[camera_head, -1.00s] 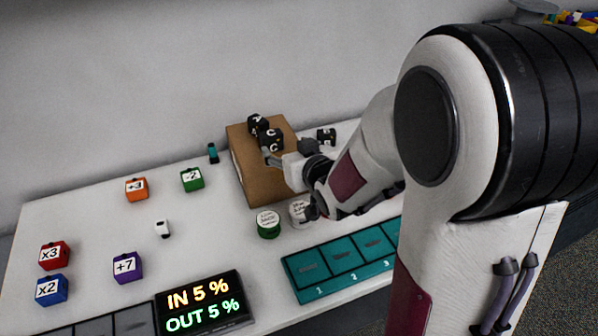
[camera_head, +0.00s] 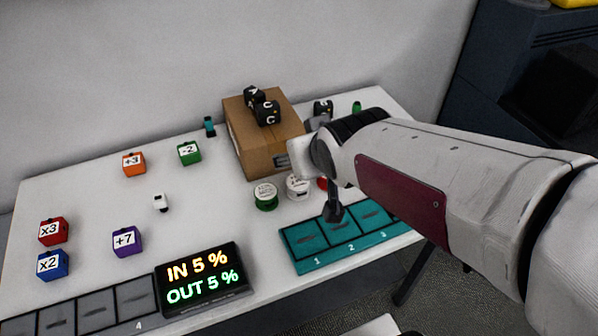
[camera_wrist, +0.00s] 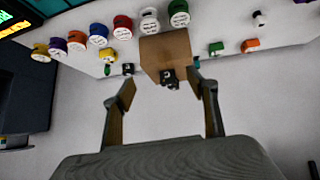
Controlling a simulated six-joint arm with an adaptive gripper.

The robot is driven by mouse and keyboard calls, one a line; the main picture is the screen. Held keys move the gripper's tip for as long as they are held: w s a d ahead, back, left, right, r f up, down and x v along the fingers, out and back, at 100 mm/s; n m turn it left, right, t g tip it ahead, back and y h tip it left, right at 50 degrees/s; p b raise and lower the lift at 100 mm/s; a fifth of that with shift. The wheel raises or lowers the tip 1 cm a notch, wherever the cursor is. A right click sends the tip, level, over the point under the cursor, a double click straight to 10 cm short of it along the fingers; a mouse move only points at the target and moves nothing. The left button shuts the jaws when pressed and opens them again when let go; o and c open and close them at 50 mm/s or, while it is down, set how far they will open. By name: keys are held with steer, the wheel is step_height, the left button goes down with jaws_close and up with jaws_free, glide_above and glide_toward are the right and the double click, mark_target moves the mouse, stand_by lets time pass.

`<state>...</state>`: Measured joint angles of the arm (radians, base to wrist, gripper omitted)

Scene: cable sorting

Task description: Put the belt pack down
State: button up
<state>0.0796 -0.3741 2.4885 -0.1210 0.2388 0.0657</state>
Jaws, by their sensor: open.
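No item is clearly identifiable as the belt pack. Two small candidates are a white-and-dark item (camera_head: 160,203) left of centre on the table and an upright teal item (camera_head: 209,127) left of the cardboard box (camera_head: 262,138), but I cannot tell which, if either, it is. My gripper (camera_wrist: 165,88) is open, its two fingers spread apart with nothing held between them. Beyond the fingers, the wrist view shows the box (camera_wrist: 166,48) with black cubes (camera_wrist: 168,78). In the head view my gripper is at the box's right side, partly hidden by my arm.
Black lettered cubes (camera_head: 267,113) sit on the box. Green-sided (camera_head: 265,198) and white (camera_head: 297,187) round tubs stand in front of it. A teal slotted tray (camera_head: 345,238) and a display (camera_head: 204,282) lie along the front edge. The left-middle table is fairly clear between coloured cubes.

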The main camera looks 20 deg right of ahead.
steer(key=s+a+g+y, duration=0.1)
steer(key=s+a+g, duration=0.2)
steer(key=s, duration=1.3)
steer(key=shift+s+a+r, duration=0.2)
steer(key=shift+a+r, duration=0.05)
steer(key=shift+a, duration=0.15)
stand_by(6.0)
